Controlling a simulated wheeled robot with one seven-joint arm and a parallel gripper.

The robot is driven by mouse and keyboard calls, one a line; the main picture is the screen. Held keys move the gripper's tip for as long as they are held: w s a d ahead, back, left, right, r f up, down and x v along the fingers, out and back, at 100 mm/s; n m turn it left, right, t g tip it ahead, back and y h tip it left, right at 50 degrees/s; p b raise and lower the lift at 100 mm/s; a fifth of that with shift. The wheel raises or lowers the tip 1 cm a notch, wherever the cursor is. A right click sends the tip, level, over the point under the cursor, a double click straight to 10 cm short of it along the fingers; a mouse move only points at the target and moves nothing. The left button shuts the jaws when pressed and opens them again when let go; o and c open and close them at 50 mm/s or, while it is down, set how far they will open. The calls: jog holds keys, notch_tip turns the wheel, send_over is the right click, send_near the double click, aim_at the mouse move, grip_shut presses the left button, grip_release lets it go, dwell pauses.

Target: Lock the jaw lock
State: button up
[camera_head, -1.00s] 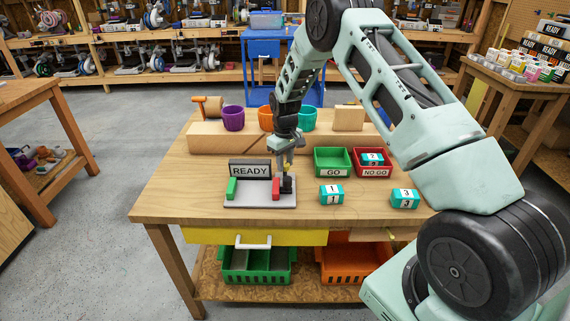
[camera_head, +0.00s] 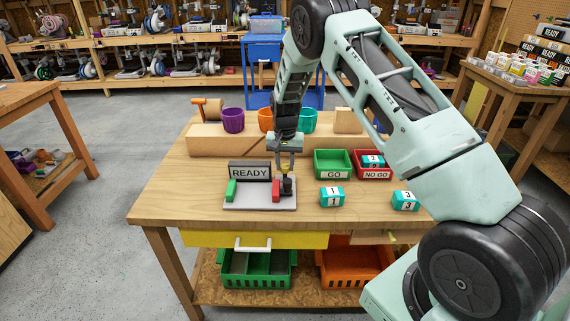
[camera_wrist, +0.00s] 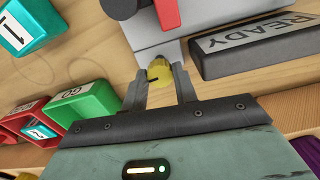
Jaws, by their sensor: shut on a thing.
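The jaw fixture (camera_head: 257,207) is a grey plate at the front of the table, with a green jaw block (camera_head: 231,188) at left and a red jaw block (camera_head: 276,190) at right. A black part (camera_head: 288,187) stands beside the red block. A yellow knob (camera_wrist: 158,72) with a dark mark sits at the fixture's edge in the wrist view. My gripper (camera_wrist: 160,80) points down and is shut on this yellow knob, one finger on each side. The fingers hide the knob's sides. Whether the lock is turned cannot be told.
A dark READY sign (camera_head: 250,171) stands at the fixture's back. The green GO bin (camera_head: 334,174) and red NO GO bin (camera_head: 376,174) are at right. Teal blocks 1 (camera_head: 331,197) and 3 (camera_head: 405,201) lie in front. A wooden rail (camera_head: 208,137) with cups lies behind.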

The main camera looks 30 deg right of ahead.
aim_at(285, 166)
jog(key=shift+m, duration=0.6)
jog(key=o, duration=1)
jog(key=shift+c, duration=0.2)
jog(key=shift+r, duration=0.15)
notch_tip(285, 166, up, 17)
jog(key=b, duration=0.2)
